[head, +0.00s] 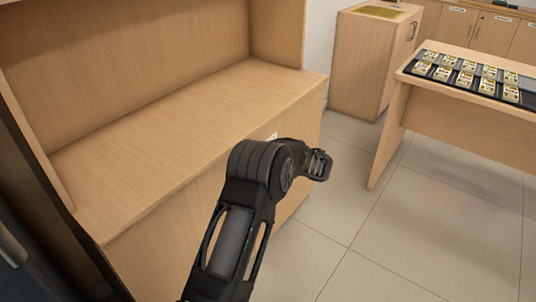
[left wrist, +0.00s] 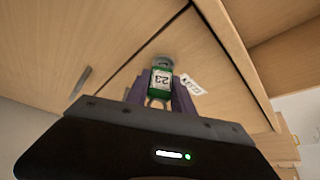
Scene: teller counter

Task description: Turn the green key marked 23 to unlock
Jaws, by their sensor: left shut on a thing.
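In the left wrist view, a green key (left wrist: 160,92) with a white label reading 23 stands in a round grey lock (left wrist: 163,61) on a wooden cabinet front. My left gripper (left wrist: 160,88) is shut on the key, with a dark finger on each side of it. The key's tip is hidden inside the lock. In the head view, one dark arm of mine reaches up to the wooden counter unit, and its gripper and the key are hidden there. My right gripper is in neither view.
A white paper tag (left wrist: 193,84) is beside the lock. A metal handle (left wrist: 82,80) is on the neighbouring panel. In the head view, a desk (head: 450,111) with a black tray of banknotes (head: 477,87) stands at right, with open tiled floor before it.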

